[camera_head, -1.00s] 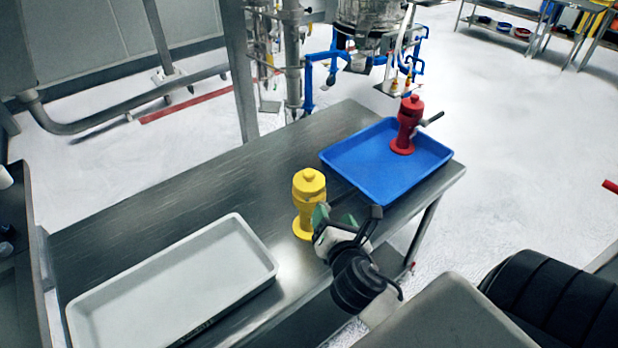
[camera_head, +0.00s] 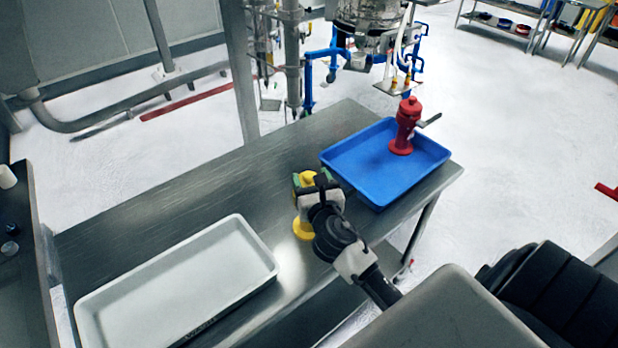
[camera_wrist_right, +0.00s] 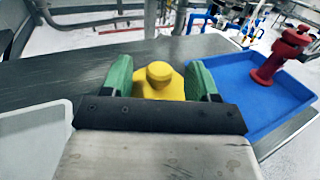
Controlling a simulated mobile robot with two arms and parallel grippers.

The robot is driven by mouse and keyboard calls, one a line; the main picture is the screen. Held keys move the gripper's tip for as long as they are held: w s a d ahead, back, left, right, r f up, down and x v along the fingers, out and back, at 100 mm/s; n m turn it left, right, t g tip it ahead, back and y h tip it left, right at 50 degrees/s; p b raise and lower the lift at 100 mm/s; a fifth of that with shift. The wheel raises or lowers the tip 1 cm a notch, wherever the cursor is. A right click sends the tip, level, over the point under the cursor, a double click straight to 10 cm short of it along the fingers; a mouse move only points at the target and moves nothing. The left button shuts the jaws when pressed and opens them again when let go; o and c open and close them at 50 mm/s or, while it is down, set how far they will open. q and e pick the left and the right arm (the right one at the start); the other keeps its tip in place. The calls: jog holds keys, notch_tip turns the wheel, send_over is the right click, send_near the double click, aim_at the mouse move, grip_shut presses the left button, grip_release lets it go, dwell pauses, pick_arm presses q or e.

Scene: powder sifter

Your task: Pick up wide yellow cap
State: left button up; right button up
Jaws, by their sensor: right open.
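The yellow capped piece (camera_head: 303,228) stands upright on the steel table, largely hidden behind my right gripper in the head view. Its rounded top also shows in the right wrist view (camera_wrist_right: 160,80). My right gripper (camera_head: 312,182) is open around the upper part of it. In the wrist view its green fingers (camera_wrist_right: 160,78) stand on either side of the yellow top. I cannot tell whether they touch it. My left gripper is not in view.
A blue tray (camera_head: 371,190) at the right end of the steel table (camera_head: 190,190) holds a red valve-like piece (camera_head: 405,128). An empty white tray (camera_head: 165,285) lies at the left. The table behind the yellow piece is clear.

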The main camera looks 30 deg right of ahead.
jog(key=shift+x, duration=1.15)
jog(key=shift+s, duration=0.15)
jog(key=shift+c, duration=1.2)
jog(key=c, duration=0.7)
jog(key=shift+c, duration=0.2)
